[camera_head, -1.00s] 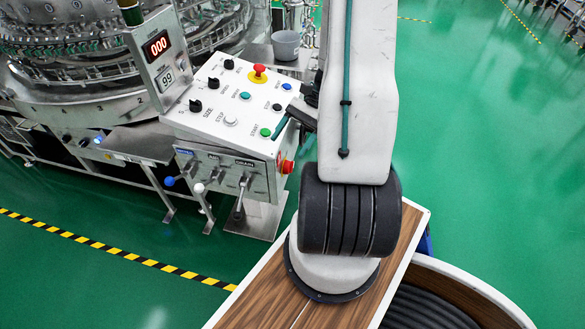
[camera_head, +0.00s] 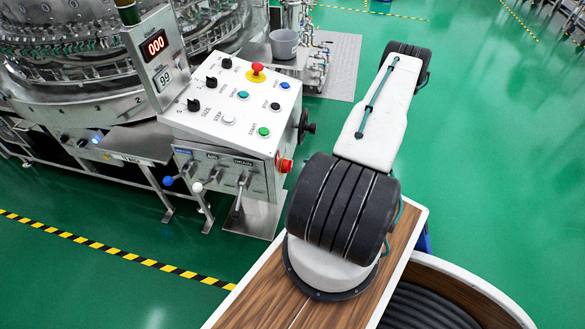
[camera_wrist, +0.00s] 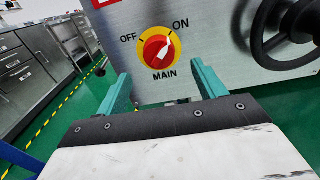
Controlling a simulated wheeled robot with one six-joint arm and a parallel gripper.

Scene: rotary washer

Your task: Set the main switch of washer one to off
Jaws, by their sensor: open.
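The main switch (camera_wrist: 159,48) is a red round knob with a white pointer on a yellow disc, marked OFF, ON and MAIN, in the wrist view. Its pointer is tilted up and right, toward ON. In the head view a red knob (camera_head: 286,165) sticks out of the right side of the washer's control box (camera_head: 220,110), probably the same switch seen edge-on. My gripper (camera_wrist: 160,78) is open and empty, its teal fingers spread below and to either side of the switch, seemingly apart from it. My gripper cannot be made out in the head view.
A black handwheel (camera_wrist: 284,32) stands out from the panel right of the switch; it also shows in the head view (camera_head: 305,126). Levers (camera_head: 240,195) hang at the box's front. A grey bucket (camera_head: 284,44) is behind. Green floor right of the box is open.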

